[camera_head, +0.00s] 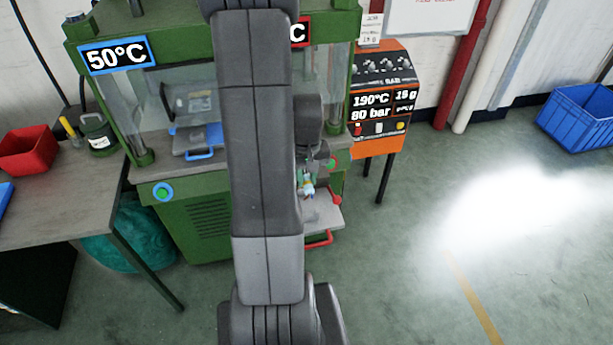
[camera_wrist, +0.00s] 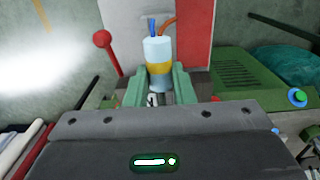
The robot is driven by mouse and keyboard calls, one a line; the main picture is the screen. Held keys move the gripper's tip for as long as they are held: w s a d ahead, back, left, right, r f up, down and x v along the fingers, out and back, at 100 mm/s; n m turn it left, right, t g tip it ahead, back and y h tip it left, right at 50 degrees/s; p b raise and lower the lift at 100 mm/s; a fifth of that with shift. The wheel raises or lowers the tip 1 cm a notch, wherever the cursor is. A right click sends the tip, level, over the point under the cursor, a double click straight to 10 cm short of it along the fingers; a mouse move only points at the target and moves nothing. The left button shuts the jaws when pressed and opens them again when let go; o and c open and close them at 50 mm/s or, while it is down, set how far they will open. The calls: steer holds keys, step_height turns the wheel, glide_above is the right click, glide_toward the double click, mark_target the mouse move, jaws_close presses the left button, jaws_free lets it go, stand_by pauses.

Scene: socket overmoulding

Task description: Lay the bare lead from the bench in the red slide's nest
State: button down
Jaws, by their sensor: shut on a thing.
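My gripper (camera_wrist: 157,88) is shut on the bare lead (camera_wrist: 158,62), a pale blue-white cylinder with a yellow band and blue and brown wire ends pointing away from my wrist. In the head view the lead (camera_head: 308,187) shows small beside my arm, at the front of the green press. The red slide (camera_wrist: 195,32), a grey and red plate, lies beyond the lead in the wrist view. In the head view its red handle (camera_head: 318,240) sticks out low at the front. The nest is not clearly visible. I cannot tell whether the lead touches the slide.
A red ball lever (camera_wrist: 103,40) stands left of the lead in the wrist view. A blue-handled slide (camera_head: 201,154) sits on the press at left. An orange control cabinet (camera_head: 380,140) stands at right. The bench (camera_head: 60,205) is at far left. Open floor lies at right.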

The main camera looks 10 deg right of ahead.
steer(key=shift+f+b, duration=3.5)
steer(key=shift+f, duration=0.75)
steer(key=c, duration=1.2)
jaws_free()
steer(key=shift+o, duration=0.2)
step_height(320, 180, up, 14)
steer(key=shift+f, duration=0.1)
